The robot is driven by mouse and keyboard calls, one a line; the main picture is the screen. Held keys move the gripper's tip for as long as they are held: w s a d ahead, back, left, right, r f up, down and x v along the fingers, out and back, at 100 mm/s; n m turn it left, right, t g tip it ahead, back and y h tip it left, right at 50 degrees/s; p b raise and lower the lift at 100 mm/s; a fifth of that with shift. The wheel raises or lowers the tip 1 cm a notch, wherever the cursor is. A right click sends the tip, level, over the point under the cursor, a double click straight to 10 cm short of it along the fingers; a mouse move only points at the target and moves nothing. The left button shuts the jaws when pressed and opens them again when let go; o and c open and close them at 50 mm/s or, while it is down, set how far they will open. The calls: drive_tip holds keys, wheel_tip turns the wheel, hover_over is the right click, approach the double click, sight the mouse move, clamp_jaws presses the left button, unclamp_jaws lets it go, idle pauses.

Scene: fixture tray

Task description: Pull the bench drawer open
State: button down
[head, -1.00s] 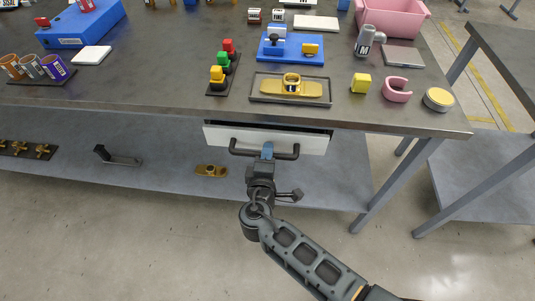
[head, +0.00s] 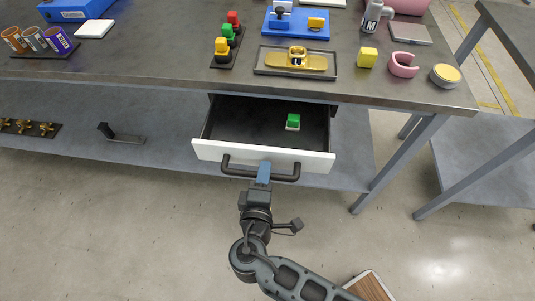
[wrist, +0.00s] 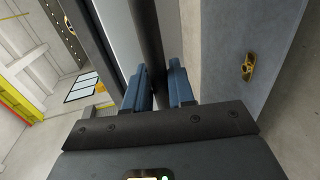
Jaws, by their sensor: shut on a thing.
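The bench drawer (head: 210,149) has a white front and a dark inside, and it stands well out from under the bench top. Its dark bar handle (head: 233,171) runs along the front. My gripper (head: 264,172) is shut on the handle near its middle, with blue fingers. In the wrist view the two blue fingers (wrist: 160,88) lie either side of the dark handle bar (wrist: 146,40).
The bench top (head: 160,65) above holds a tray with a gold part (head: 297,61), a yellow block (head: 367,57), a pink ring (head: 403,65) and a round tin (head: 445,76). A bench leg (head: 400,160) stands right of the drawer. The floor in front is mostly clear.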

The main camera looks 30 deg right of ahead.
drive_tip(key=f+v, duration=0.1)
drive_tip(key=v, duration=0.7)
drive_tip(key=shift+s+a+f, duration=0.25)
drive_tip(key=shift+s+f, duration=0.1)
drive_tip(key=shift+f, duration=0.05)
drive_tip(key=c, duration=1.1)
unclamp_jaws()
drive_tip(key=b+v, duration=0.1)
drive_tip(key=v, duration=0.6)
drive_tip(key=shift+s+a+r, duration=0.1)
drive_tip(key=shift+s+a, duration=0.1)
drive_tip(key=shift+s, duration=0.15)
